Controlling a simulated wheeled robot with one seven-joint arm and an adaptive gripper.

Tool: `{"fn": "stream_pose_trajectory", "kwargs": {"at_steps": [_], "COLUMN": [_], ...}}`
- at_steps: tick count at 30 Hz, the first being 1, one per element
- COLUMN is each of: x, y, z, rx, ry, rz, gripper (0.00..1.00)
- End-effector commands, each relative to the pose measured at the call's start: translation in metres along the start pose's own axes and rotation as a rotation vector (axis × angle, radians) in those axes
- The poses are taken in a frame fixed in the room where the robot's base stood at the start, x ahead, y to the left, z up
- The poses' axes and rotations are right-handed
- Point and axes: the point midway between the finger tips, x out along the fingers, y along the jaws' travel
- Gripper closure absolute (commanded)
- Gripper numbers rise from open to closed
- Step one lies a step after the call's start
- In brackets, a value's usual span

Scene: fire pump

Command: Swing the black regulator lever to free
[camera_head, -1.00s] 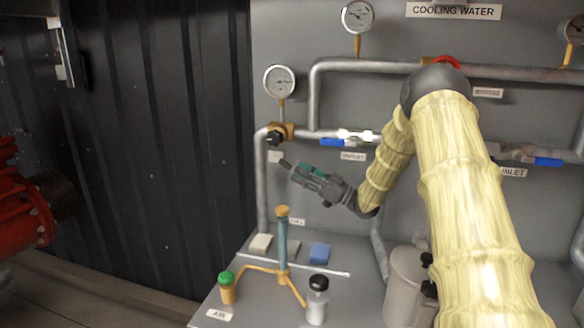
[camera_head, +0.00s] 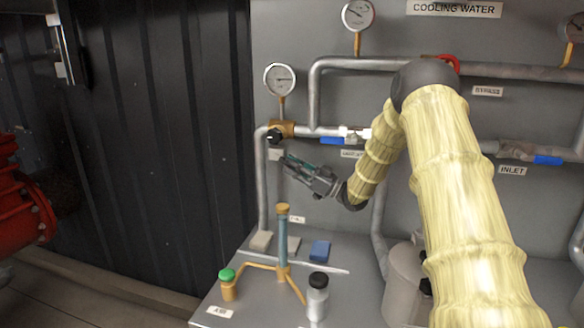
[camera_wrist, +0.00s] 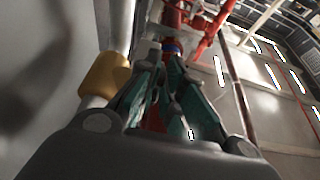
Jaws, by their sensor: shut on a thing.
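The black regulator lever's hub (camera_head: 274,136) shows on the brass regulator (camera_head: 288,128), below the left gauge at the top of the left pipe. My gripper (camera_head: 285,162) is just below and right of this hub, reaching in from the right. In the wrist view the fingers (camera_wrist: 162,62) with their green pads are drawn together. The brass body (camera_wrist: 105,75) is close on their left. My gripper is shut on the lever, but the fingers hide the gripped part, so its exact angle cannot be told.
A blue-handled valve (camera_head: 333,141) sits on the pipe right of the regulator. Below my gripper stand a blue column (camera_head: 283,243), a green-capped fitting (camera_head: 228,285) and a black-topped bottle (camera_head: 317,297) on the shelf. The dark corrugated wall (camera_head: 165,140) is left, with free room before it.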

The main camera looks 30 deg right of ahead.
Motion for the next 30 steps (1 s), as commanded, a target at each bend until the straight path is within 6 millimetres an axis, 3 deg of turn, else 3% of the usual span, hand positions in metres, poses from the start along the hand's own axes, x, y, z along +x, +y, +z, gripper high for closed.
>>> {"fn": "stream_pose_trajectory", "kwargs": {"at_steps": [18, 30], "x": [0.003, 0.001], "y": [0.0, 0.001], "z": [-0.022, -0.021], "rx": [0.0, 0.0], "ry": [-0.306, -0.339], "rz": [-0.001, 0.001], "gripper": [1.0, 1.0]}}
